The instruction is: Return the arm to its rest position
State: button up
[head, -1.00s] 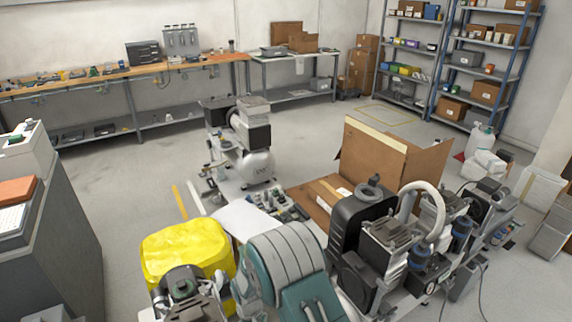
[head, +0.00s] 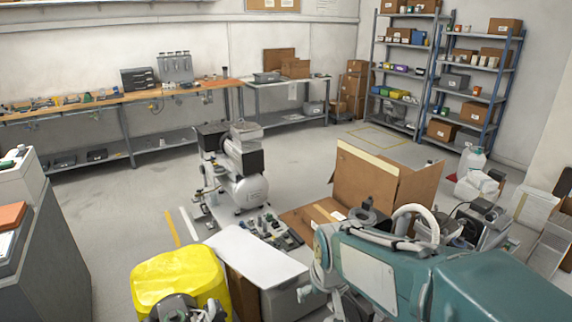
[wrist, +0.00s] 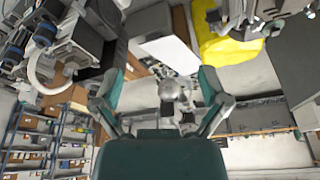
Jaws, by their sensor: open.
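My gripper (wrist: 161,82) shows in the wrist view with its two teal fingers spread wide apart. It is open, and nothing is held between the fingers. Beyond the gap, a silver-tanked compressor (wrist: 174,92) stands on the floor, apart from the fingers. In the head view my teal arm (head: 370,272) stretches across the lower right, above the equipment there. It hides much of the black compressor unit behind it. The wrist view shows the room upside down.
A yellow-covered item (head: 180,278) and a white-topped box (head: 245,252) stand at the front. The silver-tanked compressor (head: 250,188) is mid-floor. An open cardboard box (head: 375,182) is right of it. A dark cabinet (head: 55,255) stands left. Floor is clear toward the workbench (head: 125,73).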

jog(key=s+d+r+m+t, duration=0.1)
jog(key=s+d+r, duration=0.2)
jog(key=s, duration=0.5)
jog(key=s+d+r+m+t, duration=0.1)
jog(key=s+d+r, duration=0.2)
jog(key=s+d, duration=0.2)
jog(key=s, duration=0.2)
jog(key=shift+s+d+r+h, duration=0.2)
jog(key=shift+s+r+h, duration=0.15)
jog(key=shift+r+h, duration=0.05)
